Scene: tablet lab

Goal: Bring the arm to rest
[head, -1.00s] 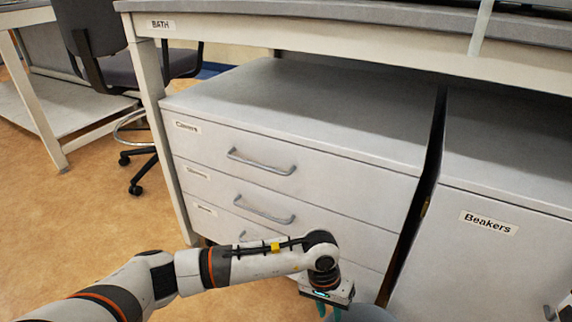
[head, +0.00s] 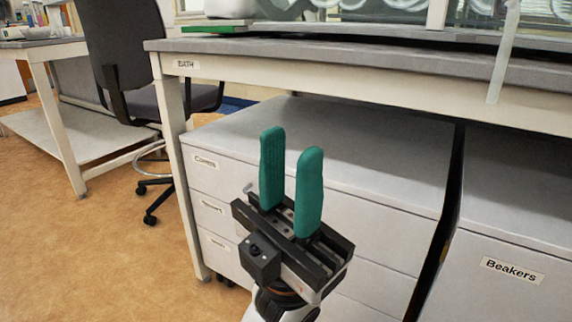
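My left gripper (head: 290,182) shows in the middle of the head view, in front of the drawer cabinet. Its two green fingers point up and stand apart with nothing between them, so it is open and empty. Its black and grey body sits below the fingers, and a little of my arm shows under it at the bottom edge. My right gripper is not in view.
A white drawer cabinet (head: 385,235) stands under a bench (head: 400,92) labelled BATH. A cabinet labelled Beakers (head: 500,225) is at the right. A dark chair (head: 125,55) and another table (head: 45,50) are at the left. The floor (head: 90,250) at lower left is clear.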

